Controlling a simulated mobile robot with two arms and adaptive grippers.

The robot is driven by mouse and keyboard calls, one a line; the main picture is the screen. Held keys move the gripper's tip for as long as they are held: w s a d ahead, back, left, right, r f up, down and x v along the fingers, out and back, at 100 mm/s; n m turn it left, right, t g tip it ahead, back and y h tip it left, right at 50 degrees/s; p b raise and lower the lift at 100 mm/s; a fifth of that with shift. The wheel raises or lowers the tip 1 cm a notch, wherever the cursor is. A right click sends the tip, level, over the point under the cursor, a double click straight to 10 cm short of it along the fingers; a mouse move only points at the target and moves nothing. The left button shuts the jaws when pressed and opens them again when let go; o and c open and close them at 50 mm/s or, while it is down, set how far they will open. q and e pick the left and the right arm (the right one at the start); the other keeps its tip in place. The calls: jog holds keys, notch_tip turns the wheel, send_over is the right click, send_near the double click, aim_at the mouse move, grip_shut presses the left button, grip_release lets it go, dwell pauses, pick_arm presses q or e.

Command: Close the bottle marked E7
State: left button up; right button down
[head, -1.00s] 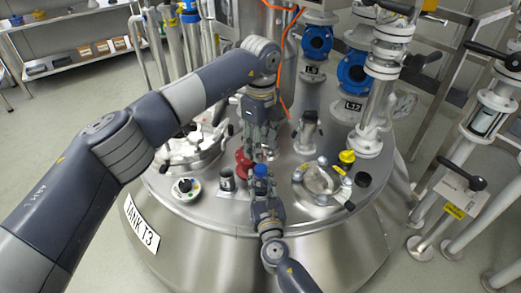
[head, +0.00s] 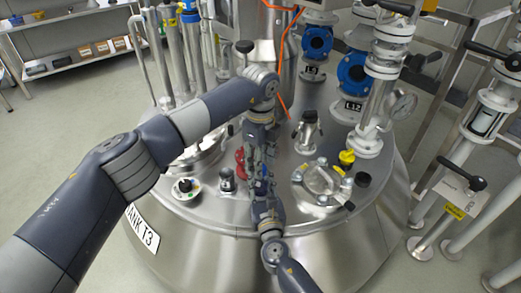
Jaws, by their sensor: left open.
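My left gripper (head: 262,165) points down over the tank top and is open. Its fingers overlap the tips of my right gripper (head: 264,192), which reaches up from the bottom of the head view. I cannot tell whether the two touch. The fingers of my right gripper are mostly covered, so its opening does not show. No bottle can be made out clearly, and no E7 marking is readable. The blue-topped item seen earlier at the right gripper's tips is hidden behind the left gripper.
The steel tank lid (head: 225,208) carries a red fitting (head: 240,160) beside my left gripper. Pipes with blue valves (head: 317,41) rise behind.

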pick_arm(q)
jog(key=shift+f, duration=0.6)
grip_shut()
jog(key=shift+m, duration=1.7)
grip_release()
jog(key=shift+r, duration=0.1)
